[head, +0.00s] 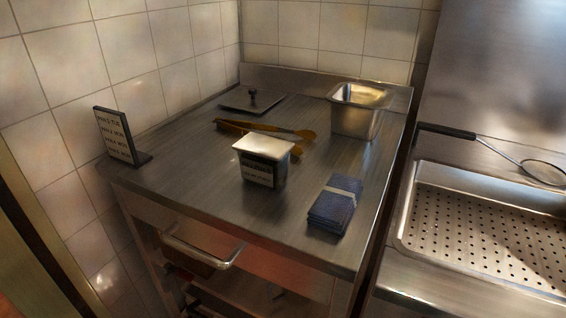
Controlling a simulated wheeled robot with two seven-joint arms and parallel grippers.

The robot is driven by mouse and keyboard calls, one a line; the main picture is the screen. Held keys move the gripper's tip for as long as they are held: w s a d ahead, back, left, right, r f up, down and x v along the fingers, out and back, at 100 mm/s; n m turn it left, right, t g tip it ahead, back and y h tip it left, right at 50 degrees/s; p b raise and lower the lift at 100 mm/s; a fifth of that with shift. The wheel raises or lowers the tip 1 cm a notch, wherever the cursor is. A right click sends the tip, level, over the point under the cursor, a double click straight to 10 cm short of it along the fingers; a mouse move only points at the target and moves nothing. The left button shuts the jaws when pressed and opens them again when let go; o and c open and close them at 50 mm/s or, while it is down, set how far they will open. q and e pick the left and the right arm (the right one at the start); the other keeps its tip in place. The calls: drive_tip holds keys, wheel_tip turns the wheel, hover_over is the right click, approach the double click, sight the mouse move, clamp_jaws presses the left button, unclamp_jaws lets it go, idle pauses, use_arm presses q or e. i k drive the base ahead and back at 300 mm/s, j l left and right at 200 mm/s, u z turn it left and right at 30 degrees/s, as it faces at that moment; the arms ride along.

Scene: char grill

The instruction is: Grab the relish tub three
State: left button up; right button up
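A small dark tub with a pale metal lid and a text label on its front, likely the relish tub (259,174), stands upright on the steel table (200,175) near its middle. The label is too small to read, so I cannot tell its number. Neither of my grippers is in the head view. Nothing touches the tub from the front, and its lid looks closed.
Wooden tongs (266,131) lie just behind the tub. A folded blue cloth (334,208) is front right. An open steel container (357,116) stands back right, a flat black-knobbed lid (252,102) back left. A sign (116,138) stands left. A perforated basin (480,235) adjoins right.

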sight(264, 161)
drive_tip(key=j+z, duration=0.5)
drive_tip(key=z, duration=0.25)
drive_tip(key=k+j+z, duration=0.15)
drive_tip(key=z, duration=0.2)
